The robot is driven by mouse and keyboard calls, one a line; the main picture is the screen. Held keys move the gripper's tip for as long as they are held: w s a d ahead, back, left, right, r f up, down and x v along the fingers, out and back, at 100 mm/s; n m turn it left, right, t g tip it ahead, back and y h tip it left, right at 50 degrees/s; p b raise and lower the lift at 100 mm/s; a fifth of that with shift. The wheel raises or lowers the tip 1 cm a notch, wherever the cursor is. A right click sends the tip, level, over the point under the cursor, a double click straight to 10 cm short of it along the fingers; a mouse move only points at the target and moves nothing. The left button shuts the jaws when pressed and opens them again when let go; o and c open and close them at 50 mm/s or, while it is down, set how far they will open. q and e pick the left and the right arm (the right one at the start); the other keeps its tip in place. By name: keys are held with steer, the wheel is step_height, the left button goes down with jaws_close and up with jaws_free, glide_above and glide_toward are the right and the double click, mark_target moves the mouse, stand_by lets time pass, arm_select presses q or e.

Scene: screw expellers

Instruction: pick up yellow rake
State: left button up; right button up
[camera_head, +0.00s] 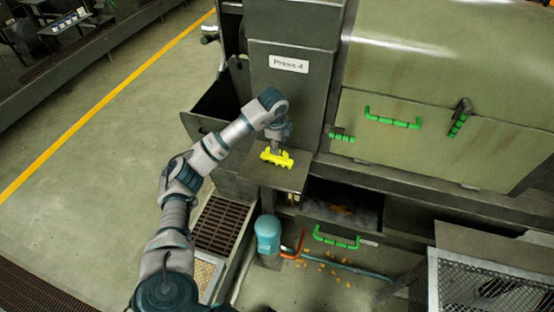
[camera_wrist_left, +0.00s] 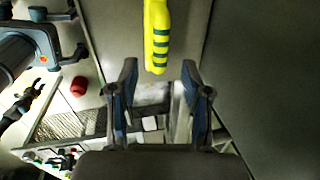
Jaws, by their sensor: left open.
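The yellow rake (camera_head: 277,158) is at the metal ledge (camera_head: 290,180) on the front of the press. In the left wrist view, its bright yellow grip with dark green stripes (camera_wrist_left: 157,38) stands upright in the picture, at the top centre. My left gripper (camera_head: 278,146) is right above the yellow part in the head view. In the left wrist view my left gripper (camera_wrist_left: 160,68) has its two fingers spread apart, with the end of the yellow grip near the gap between the tips. I cannot tell whether they touch. My right gripper is not in view.
The "Press 4" housing (camera_head: 290,64) rises behind the ledge. An open dark bin (camera_head: 213,108) is to the left. A blue-green cylinder (camera_head: 268,234) stands under the ledge. Open floor lies left.

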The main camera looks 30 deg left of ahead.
mark_target(277, 157)
arm_select(q)
steer(key=f, duration=0.3)
steer(key=w+a+f, duration=0.1)
steer(key=f, duration=0.1)
steer(key=shift+f+p, duration=0.1)
steer(key=shift+p, duration=0.25)
steer(key=shift+d+f, duration=0.1)
steer(key=shift+f, duration=0.15)
jaws_close()
